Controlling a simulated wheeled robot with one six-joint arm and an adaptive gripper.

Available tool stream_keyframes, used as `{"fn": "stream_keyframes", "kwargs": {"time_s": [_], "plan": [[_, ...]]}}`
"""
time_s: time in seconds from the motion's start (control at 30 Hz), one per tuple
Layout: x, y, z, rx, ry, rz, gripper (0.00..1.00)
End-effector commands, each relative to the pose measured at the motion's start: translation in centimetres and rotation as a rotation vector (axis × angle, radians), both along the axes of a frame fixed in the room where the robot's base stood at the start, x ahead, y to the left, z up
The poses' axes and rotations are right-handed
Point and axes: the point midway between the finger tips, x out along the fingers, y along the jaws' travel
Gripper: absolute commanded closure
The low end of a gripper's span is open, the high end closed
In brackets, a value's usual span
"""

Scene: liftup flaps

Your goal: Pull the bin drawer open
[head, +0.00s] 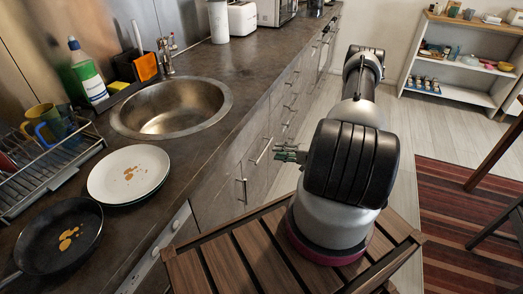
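The grey cabinet fronts (228,178) run under the dark counter, with several metal bar handles. One long handle (262,151) is just left of my gripper (280,153), and a vertical handle (242,190) is lower and nearer. I cannot tell which front is the bin drawer. The fronts I can see look closed. My gripper points left toward the fronts, close to the long handle in the picture. Whether it touches the handle is unclear. The fingers are small and partly hidden behind my arm, so their opening does not show clearly.
The counter (250,62) holds a round sink (172,107), a plate (128,174), a pan (60,235) and a dish rack (45,165). A white shelf (462,62) stands at the back right. A striped rug (450,215) lies right; pale floor (410,115) is clear between.

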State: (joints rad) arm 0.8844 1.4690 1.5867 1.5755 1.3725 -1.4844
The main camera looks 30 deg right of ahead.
Motion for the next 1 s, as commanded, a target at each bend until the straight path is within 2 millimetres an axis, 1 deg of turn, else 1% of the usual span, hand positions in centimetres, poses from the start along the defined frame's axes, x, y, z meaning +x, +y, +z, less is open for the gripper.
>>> {"fn": "stream_keyframes", "kwargs": {"time_s": [0.13, 0.4, 0.5, 0.63, 0.83, 0.87, 1.0], "plan": [[1.3, 1.1, -0.6, 0.000, -0.002, -0.002, 0.69], [4.7, 3.8, -1.4, 0.001, 0.000, 0.000, 0.69], [5.4, 4.4, -1.6, 0.002, 0.000, -0.001, 0.69], [5.8, 4.7, -1.7, 0.002, 0.000, -0.002, 0.69], [5.9, 4.7, -1.7, 0.002, 0.000, -0.002, 0.69], [5.9, 4.7, -1.6, 0.002, 0.000, -0.002, 0.72], [5.9, 4.6, -1.6, 0.002, 0.000, -0.002, 0.98]]}}
